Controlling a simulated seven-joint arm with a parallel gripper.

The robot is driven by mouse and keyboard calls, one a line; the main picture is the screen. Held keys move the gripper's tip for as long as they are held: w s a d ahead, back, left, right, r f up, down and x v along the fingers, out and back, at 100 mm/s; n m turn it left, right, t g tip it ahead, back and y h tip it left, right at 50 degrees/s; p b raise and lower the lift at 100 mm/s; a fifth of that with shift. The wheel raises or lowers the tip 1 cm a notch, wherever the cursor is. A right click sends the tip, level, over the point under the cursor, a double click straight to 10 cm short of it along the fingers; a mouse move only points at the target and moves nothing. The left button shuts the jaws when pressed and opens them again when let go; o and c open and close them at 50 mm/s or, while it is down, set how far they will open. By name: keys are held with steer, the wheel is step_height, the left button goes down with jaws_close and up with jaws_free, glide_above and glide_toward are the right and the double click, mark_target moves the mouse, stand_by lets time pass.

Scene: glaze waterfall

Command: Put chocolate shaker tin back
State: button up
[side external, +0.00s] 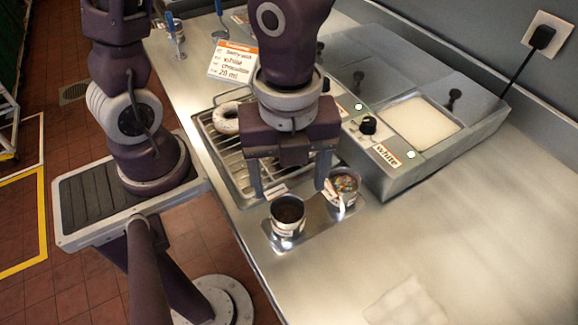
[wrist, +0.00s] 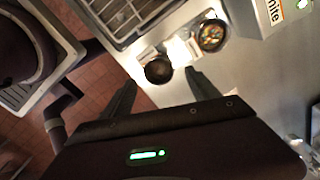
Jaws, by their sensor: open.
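A tin with dark brown contents (side external: 288,215), which looks like the chocolate tin, stands upright on a small metal tray (side external: 316,218) near the counter's front edge. It also shows in the wrist view (wrist: 158,71), just beyond the fingertips and roughly between them. A second tin with coloured sprinkles (side external: 343,187) stands on the same tray, behind and to the right; it shows in the wrist view too (wrist: 211,36). My gripper (side external: 290,185) is open and empty, pointing down near the tins. In the wrist view (wrist: 161,80) its fingers are apart with nothing between them.
A wire rack in a tray (side external: 230,155) holds a glazed donut (side external: 227,118) behind my gripper. A metal glaze unit labelled "white" (side external: 440,150) stands at the back right. An order card (side external: 233,62) stands further back. The counter at the right is mostly clear, with a pale cloth (side external: 408,303).

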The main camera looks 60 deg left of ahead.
steer(key=s+a+r+n+t, duration=0.1)
steer(key=a+r+n+t, duration=0.1)
steer(key=a+r+n, duration=0.4)
steer(key=s+a+r+n+t, duration=0.1)
steer(key=a+r+n+t, duration=0.2)
steer(key=n, duration=1.3)
steer(key=a+r, duration=0.2)
steer(key=a, duration=0.2)
steer(key=shift+r+t, duration=0.3)
steer(key=shift+r, duration=0.05)
steer(key=shift+a, duration=0.15)
